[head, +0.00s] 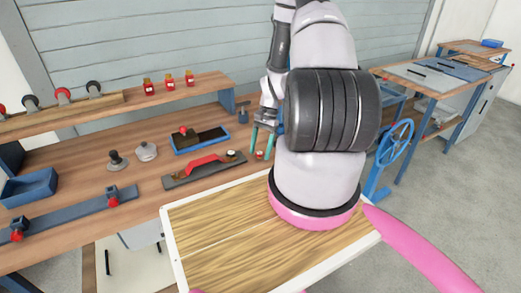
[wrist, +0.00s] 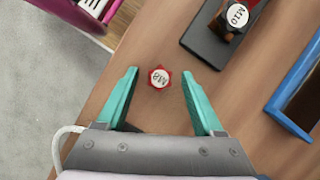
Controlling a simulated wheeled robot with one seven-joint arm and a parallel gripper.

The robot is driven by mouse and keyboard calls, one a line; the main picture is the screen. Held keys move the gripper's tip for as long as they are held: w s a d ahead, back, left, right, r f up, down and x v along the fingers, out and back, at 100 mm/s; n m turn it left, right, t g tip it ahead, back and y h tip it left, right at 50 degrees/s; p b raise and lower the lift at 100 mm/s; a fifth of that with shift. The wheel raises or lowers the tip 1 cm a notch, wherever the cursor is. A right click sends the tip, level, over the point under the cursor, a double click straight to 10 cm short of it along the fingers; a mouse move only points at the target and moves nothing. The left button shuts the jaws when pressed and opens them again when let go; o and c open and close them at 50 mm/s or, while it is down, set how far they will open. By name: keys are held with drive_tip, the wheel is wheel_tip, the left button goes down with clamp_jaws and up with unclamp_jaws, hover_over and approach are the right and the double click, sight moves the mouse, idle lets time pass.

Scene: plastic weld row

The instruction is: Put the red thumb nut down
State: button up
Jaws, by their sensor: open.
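The red thumb nut (wrist: 159,77), with a white cap marked M8, is on the wooden bench top in the wrist view, its marked face toward the camera. My gripper (wrist: 160,71) is open, with one teal finger on each side of the nut and a visible gap to both. In the head view my gripper (head: 263,138) points down over the bench beside the dark plate, and the small red nut (head: 259,155) shows by the fingers. My arm hides part of the bench there.
A dark plate (head: 176,182) with a red handle lies left of my gripper. An M10-marked cap (wrist: 237,14) stands on it. A blue-edged tray (wrist: 284,117) is at the right in the wrist view. The bench edge and grey floor (wrist: 45,70) lie left; a magenta-rimmed thing is beyond.

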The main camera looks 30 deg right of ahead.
drive_tip(key=w+r+n+t+h, duration=0.1)
drive_tip(key=w+r, duration=0.1)
drive_tip(key=r, duration=1)
drive_tip(key=w+r+n+t, duration=0.1)
drive_tip(key=w+r, duration=0.1)
drive_tip(key=r, duration=1)
drive_tip(key=s+a+r+n+t, duration=0.2)
drive_tip(key=s+a+r, duration=0.2)
drive_tip(key=r, duration=0.4)
drive_tip(key=s+a+r+n+t, duration=0.2)
drive_tip(key=s+a+r+t, duration=0.1)
drive_tip(key=s+r, duration=0.4)
drive_tip(key=s+a+r+n+t, duration=0.1)
drive_tip(key=s+a+r, duration=0.3)
drive_tip(key=r, duration=0.6)
drive_tip(key=shift+s+a+n+t+h, duration=0.4)
drive_tip(key=shift+s+t, duration=0.3)
drive_tip(key=shift+s, duration=0.1)
